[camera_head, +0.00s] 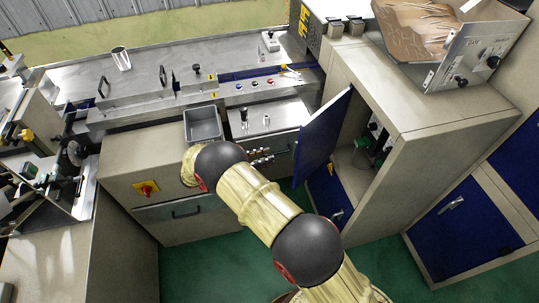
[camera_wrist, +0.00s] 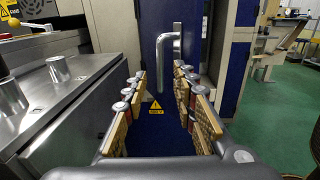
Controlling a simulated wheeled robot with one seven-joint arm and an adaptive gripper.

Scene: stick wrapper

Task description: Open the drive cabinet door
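A blue door (camera_head: 325,138) stands swung out from the tall beige cabinet (camera_head: 432,138) in the head view, and part of the cabinet's inside shows behind it. In the wrist view a blue door panel (camera_wrist: 165,130) with a silver bent handle (camera_wrist: 165,62) and a yellow warning label (camera_wrist: 155,105) is straight ahead. I cannot tell for sure that both views show the same panel. My gripper (camera_head: 262,156) is left of the swung-out door. In the wrist view my gripper (camera_wrist: 160,76) has its fingers apart, with the handle seen between them; no contact is visible.
A steel worktop (camera_head: 270,119) with small knobs lies beside my gripper. A grey bin (camera_head: 203,124) is behind my wrist. A lower blue panel with a handle (camera_head: 338,215) is below the open door. Another blue-doored cabinet (camera_head: 460,225) stands right. Green floor (camera_head: 215,268) is clear in front.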

